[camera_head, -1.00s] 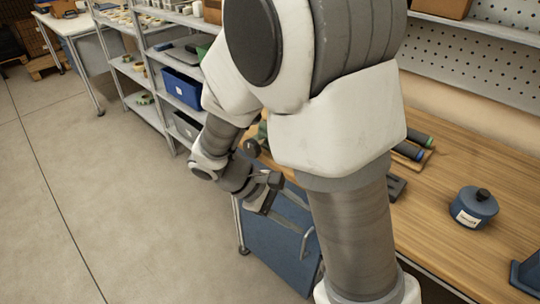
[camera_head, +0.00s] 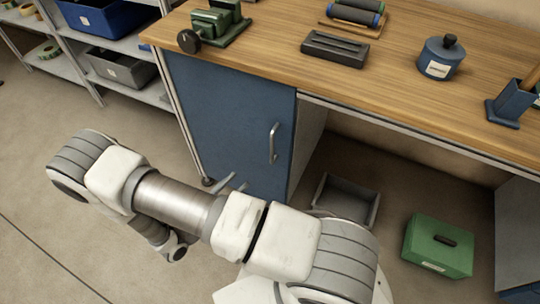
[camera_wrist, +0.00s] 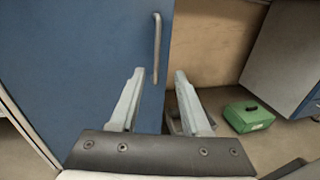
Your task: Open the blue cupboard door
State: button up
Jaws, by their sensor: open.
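The blue cupboard door (camera_head: 225,110) sits under the left end of the wooden workbench and looks shut. Its upright grey bar handle (camera_head: 273,143) is near the door's right edge. My gripper (camera_head: 235,182) is low in front of the door, partly hidden by my arm in the head view. In the wrist view, the two open fingers of my gripper (camera_wrist: 159,72) point at the door (camera_wrist: 80,60), and the handle (camera_wrist: 156,48) shows between and just above the fingertips. Nothing is between the fingers, and I cannot tell how far the handle is from them.
The workbench (camera_head: 400,100) carries a green vise (camera_head: 215,22), a dark slotted block (camera_head: 334,48) and a blue pot (camera_head: 441,57). A grey open bin (camera_head: 346,200) and a green box (camera_head: 438,246) are on the floor right of the cupboard. Shelving stands left; floor there is clear.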

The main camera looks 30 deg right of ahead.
jog(key=f, duration=0.2)
jog(key=b, duration=0.3)
send_over(272, 163)
jog(key=shift+w+d+r+n+t, duration=0.15)
jog(key=shift+w+r+n+t, duration=0.15)
jog(key=shift+w+n, duration=0.1)
grip_shut()
dwell(1.2)
